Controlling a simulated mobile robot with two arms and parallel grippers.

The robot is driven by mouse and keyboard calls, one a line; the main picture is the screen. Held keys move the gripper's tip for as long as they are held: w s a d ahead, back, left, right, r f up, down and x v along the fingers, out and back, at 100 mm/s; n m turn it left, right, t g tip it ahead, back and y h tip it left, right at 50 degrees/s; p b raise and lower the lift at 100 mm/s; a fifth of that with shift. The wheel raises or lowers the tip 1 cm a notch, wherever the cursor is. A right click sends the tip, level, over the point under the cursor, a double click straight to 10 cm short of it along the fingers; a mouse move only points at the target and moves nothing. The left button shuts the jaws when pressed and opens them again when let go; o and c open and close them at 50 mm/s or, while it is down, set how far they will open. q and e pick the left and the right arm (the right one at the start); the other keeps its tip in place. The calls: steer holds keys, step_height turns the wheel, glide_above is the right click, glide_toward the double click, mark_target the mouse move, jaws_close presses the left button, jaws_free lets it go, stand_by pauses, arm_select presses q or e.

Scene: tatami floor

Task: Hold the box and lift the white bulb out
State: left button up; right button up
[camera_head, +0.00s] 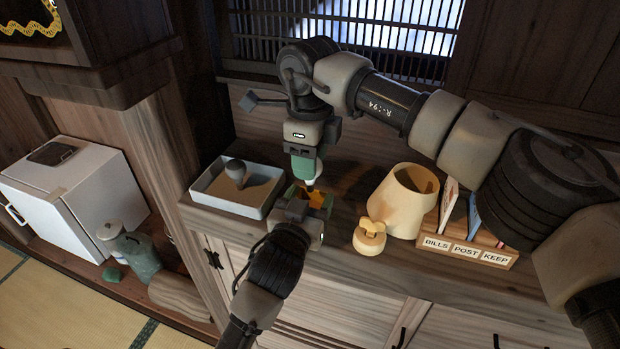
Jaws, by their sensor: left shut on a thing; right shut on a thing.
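A small orange box (316,195) is on the wooden cabinet top near its front edge. My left gripper (307,199) reaches up from below and is shut on the box, its fingers on either side. My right gripper (308,178) points down from above and is shut on the white bulb (311,183). Only a small pale part of the bulb shows below its green fingers, just over the box. The fingers hide the rest, and I cannot tell whether the bulb's lower end is inside the box.
A pale tray (208,200) with a grey bulb (236,171) in it is to the left. A cream lampshade (402,203), a small yellow round object (369,240) and a labelled sorter (466,249) stand to the right. My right arm spans above them.

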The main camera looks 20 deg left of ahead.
steer(key=shift+r, duration=1.7)
arm_select(q)
steer(key=o, duration=1)
steer(key=shift+c, duration=0.2)
steer(key=s, duration=1.2)
steer(key=shift+a, duration=0.2)
steer(key=shift+s+f, duration=0.1)
arm_select(e)
steer(key=shift+s+f, duration=0.1)
